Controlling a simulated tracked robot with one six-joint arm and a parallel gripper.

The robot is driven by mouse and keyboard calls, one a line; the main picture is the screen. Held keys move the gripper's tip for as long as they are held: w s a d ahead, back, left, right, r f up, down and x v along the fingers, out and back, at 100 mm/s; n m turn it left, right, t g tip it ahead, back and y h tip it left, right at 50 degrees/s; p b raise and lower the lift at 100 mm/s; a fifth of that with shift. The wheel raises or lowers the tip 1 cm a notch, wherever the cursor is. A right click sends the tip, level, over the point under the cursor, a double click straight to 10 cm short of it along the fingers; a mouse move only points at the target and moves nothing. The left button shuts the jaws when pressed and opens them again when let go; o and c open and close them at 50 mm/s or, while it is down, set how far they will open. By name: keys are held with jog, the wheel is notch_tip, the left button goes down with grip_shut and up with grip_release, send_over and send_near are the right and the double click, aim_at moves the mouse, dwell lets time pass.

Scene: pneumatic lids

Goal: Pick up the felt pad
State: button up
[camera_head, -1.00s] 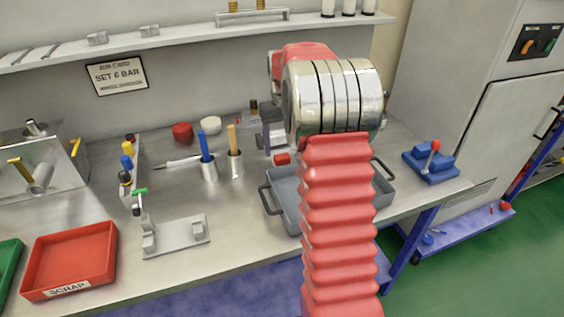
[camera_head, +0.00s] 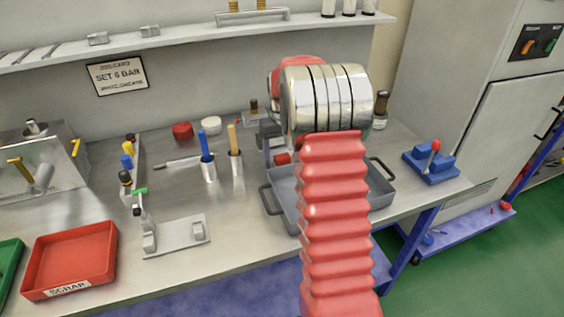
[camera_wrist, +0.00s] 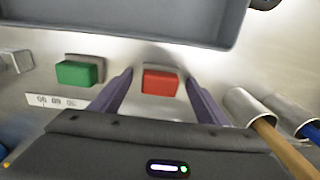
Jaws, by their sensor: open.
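My gripper (camera_wrist: 159,80) is open, with its two dark purple fingers spread in the wrist view. A small red block (camera_wrist: 160,83) shows between the fingertips, with space on both sides; nothing is held. A green block (camera_wrist: 79,72) sits left of the fingers on a grey backing. In the head view the red block (camera_head: 283,158) shows beside my arm, which hides most of the gripper. No piece is clearly recognisable as a felt pad; I cannot tell whether the red block is it.
A grey tray (camera_head: 284,205) lies in front, partly behind my arm; its wall (camera_wrist: 130,35) fills the wrist view's top. Metal cups (camera_head: 208,172) holding blue and tan handles stand close left. A red scrap tray (camera_head: 70,262) is farther left. A dark-capped bottle (camera_head: 380,108) stands right.

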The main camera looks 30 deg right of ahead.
jog(key=shift+c, duration=0.5)
jog(key=c, duration=1)
